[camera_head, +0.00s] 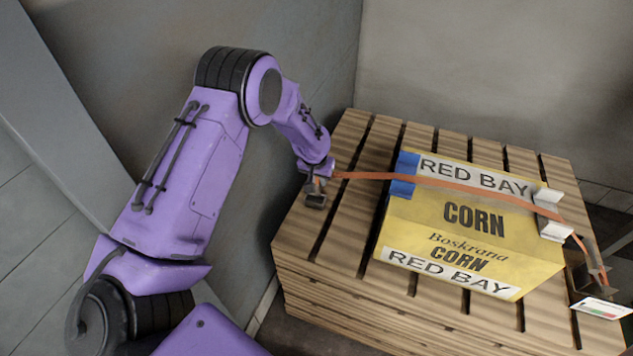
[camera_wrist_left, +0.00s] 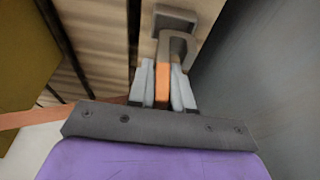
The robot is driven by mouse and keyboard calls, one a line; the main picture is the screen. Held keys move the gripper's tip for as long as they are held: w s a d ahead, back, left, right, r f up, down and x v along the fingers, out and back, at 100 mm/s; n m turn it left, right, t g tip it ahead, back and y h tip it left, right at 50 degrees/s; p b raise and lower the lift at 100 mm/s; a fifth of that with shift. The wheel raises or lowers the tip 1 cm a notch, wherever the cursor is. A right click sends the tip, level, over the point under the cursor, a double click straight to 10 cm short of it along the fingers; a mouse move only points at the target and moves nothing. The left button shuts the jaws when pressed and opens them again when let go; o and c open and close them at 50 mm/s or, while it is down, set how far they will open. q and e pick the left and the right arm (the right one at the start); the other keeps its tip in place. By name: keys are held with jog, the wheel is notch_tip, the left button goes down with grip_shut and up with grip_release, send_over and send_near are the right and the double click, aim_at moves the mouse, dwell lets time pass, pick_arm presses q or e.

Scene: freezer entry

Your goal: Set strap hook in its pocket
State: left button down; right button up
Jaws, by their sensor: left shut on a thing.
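An orange strap (camera_head: 440,183) runs over the top of a yellow corn box (camera_head: 474,216) on a slatted wooden pallet (camera_head: 342,232). My left gripper (camera_head: 318,180) is at the pallet's left rear, beside the grey wall. It is shut on the strap's end, which shows orange between the fingers (camera_wrist_left: 162,88) in the left wrist view. A grey metal hook (camera_wrist_left: 176,28) extends beyond the fingertips there, and it shows as a small dark piece (camera_head: 316,200) in the head view. My right gripper is out of view.
A blue corner piece (camera_head: 403,176) and a white corner piece (camera_head: 551,216) sit under the strap on the box edges. A dark metal fitting (camera_head: 588,274) and a white tag (camera_head: 602,308) are at the right. The grey wall (camera_head: 322,60) is close to my left arm.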

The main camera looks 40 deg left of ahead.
aim_at(320, 189)
pick_arm(q)
jog(key=b+x, duration=0.2)
jog(key=x, duration=0.2)
jog(key=shift+f, duration=0.15)
jog(key=shift+f+b, duration=0.55)
jog(key=shift+f, duration=0.25)
jog(key=shift+f, duration=0.3)
jog(key=c, duration=1)
grip_release()
jog(key=shift+o, duration=0.2)
jog(key=shift+r, duration=0.15)
jog(key=v, duration=1)
jog(key=shift+s+r+b, duration=0.15)
jog(key=shift+b, duration=0.2)
